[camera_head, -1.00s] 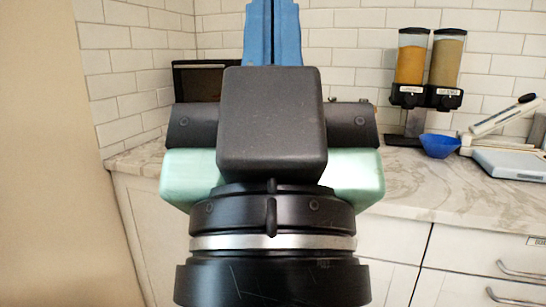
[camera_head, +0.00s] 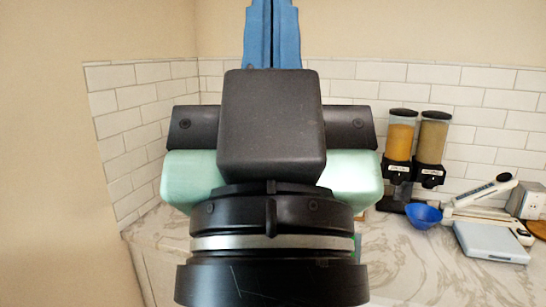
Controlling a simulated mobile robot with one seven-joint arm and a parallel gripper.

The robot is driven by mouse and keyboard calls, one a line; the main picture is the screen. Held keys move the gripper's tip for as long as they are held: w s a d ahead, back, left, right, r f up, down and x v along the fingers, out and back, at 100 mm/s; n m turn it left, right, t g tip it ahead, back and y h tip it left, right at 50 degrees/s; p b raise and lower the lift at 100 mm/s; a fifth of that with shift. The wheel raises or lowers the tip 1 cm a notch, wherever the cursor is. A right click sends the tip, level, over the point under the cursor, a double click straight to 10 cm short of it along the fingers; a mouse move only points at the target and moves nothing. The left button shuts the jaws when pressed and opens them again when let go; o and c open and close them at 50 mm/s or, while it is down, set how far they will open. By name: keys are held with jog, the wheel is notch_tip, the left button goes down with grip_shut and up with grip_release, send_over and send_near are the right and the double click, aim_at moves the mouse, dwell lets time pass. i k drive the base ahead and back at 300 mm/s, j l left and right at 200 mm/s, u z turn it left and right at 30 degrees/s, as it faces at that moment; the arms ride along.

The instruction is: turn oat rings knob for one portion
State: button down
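Two cereal dispensers stand side by side on the counter at the right. The left dispenser (camera_head: 401,140) holds orange-gold contents and the right dispenser (camera_head: 432,140) holds tan contents. Each has a black lower housing with a small white label, too small to read, so I cannot tell which holds oat rings. The knobs are not clear at this size. A blue bowl (camera_head: 423,216) sits on the counter in front of them. My gripper (camera_head: 272,30) points up in the middle foreground, its blue fingers together and empty, well left of the dispensers.
A flat pale blue-grey scale (camera_head: 491,243) and a white device with a black-handled lever (camera_head: 482,200) stand right of the bowl. A grey box (camera_head: 530,200) is at the far right. The marble counter (camera_head: 400,262) is clear in front. Tiled walls meet behind.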

aim_at(431, 182)
jog(key=i+l+u, duration=0.1)
jog(key=i+l, duration=0.15)
jog(key=i+l+u, duration=0.1)
jog(key=i+l, duration=0.15)
jog(key=l, duration=0.25)
jog(key=i+l, duration=0.25)
jog(key=l, duration=0.15)
jog(key=i+l+u, duration=0.15)
jog(key=l, duration=0.25)
jog(key=i+l+u, duration=0.1)
jog(key=i+l, duration=0.2)
jog(key=l, duration=0.1)
